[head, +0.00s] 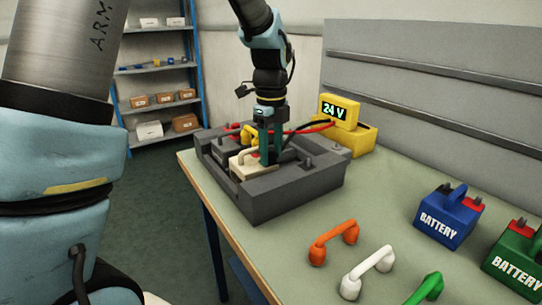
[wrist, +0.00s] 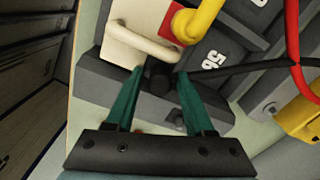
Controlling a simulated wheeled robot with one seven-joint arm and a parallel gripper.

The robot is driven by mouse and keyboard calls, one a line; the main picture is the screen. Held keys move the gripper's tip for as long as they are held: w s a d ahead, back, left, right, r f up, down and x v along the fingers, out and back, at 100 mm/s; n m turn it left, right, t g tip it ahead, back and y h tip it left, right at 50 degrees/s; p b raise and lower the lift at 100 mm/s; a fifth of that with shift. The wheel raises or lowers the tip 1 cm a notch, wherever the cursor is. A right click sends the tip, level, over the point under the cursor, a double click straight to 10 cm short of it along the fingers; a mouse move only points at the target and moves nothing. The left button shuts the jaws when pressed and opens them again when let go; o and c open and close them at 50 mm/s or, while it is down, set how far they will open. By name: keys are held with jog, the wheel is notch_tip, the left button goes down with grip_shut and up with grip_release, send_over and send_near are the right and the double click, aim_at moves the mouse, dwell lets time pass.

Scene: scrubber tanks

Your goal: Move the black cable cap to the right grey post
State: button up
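The black cable cap (wrist: 159,76) is between my gripper's two green fingertips in the wrist view, beside the cream battery (wrist: 128,45). Its black cable runs off to the right. I cannot tell whether the fingers press on it or stand slightly apart. My gripper (head: 268,153) points down over the dark grey tray (head: 290,196) in the head view and hides most of the cap there. A short grey post (wrist: 178,119) stands on the tray just below the cap in the wrist view. Another grey post (wrist: 270,108) stands farther right, and it shows in the head view (head: 308,161).
A yellow charger reading 24 V (head: 340,111) stands behind the tray, with red and black cables. Orange (head: 333,241), white (head: 367,272) and green handles and blue (head: 449,215) and green batteries occupy the table's right part.

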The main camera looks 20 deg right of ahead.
aim_at(271, 149)
grip_shut()
jog(key=shift+r, duration=0.1)
dwell(1.2)
jog(key=shift+r+p, duration=2.5)
jog(key=shift+r, duration=0.4)
